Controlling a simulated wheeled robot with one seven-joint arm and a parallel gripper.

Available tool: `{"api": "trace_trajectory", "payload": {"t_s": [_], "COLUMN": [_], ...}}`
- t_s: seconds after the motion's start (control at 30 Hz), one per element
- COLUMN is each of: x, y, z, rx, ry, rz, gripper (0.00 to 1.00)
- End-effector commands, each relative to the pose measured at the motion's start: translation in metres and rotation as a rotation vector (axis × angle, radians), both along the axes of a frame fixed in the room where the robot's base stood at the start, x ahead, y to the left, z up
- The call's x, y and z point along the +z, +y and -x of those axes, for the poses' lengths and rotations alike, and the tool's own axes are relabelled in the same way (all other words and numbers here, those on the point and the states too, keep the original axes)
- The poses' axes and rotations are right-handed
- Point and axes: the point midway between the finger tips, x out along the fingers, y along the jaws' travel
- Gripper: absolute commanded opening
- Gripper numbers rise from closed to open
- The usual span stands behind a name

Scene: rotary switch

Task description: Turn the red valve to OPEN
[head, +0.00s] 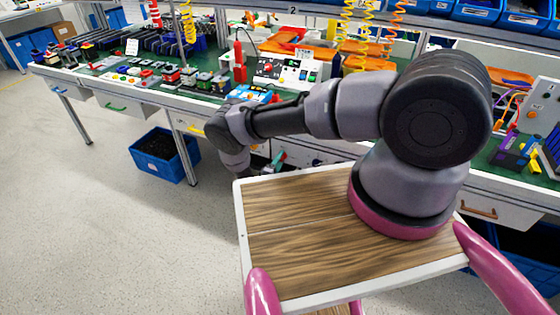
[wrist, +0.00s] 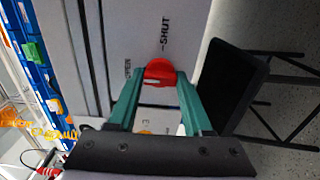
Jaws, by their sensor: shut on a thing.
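The red valve (wrist: 160,72) is a round red knob on a pale grey panel (wrist: 115,25) in the wrist view. The word SHUT is printed above the knob and OPEN to its left, partly cut by a green finger. My gripper (wrist: 159,78) has its two green fingers on either side of the knob, closed on it. Which label the knob points at I cannot tell. In the head view the valve is not visible; my arm reaches left and down toward the workbench's front side.
A long green workbench (head: 215,98) carries several small devices and switches. A blue crate (head: 160,155) stands on the floor beneath it. A dark flat panel (wrist: 232,85) stands right of my gripper in the wrist view. The floor at left is clear.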

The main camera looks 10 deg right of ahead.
Motion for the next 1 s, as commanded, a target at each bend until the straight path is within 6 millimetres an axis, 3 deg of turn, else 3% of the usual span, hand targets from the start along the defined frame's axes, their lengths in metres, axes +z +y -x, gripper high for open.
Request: {"api": "trace_trajectory", "payload": {"t_s": [0.03,0.07,0.1,0.13,0.57,1.0], "x": [0.0,0.0,0.0,0.0,0.0,-0.001], "y": [0.002,0.002,0.001,0.001,0.008,0.056], "z": [0.0,0.0,0.0,0.0,0.009,0.074], "rx": [0.003,0.003,0.003,0.003,0.004,0.004], "ry": [0.001,0.001,0.001,0.001,0.001,0.001], "rz": [0.0,0.0,0.0,0.0,-0.001,0.0], "gripper": [0.0,0.61,0.77,0.8,0.8,0.8]}}
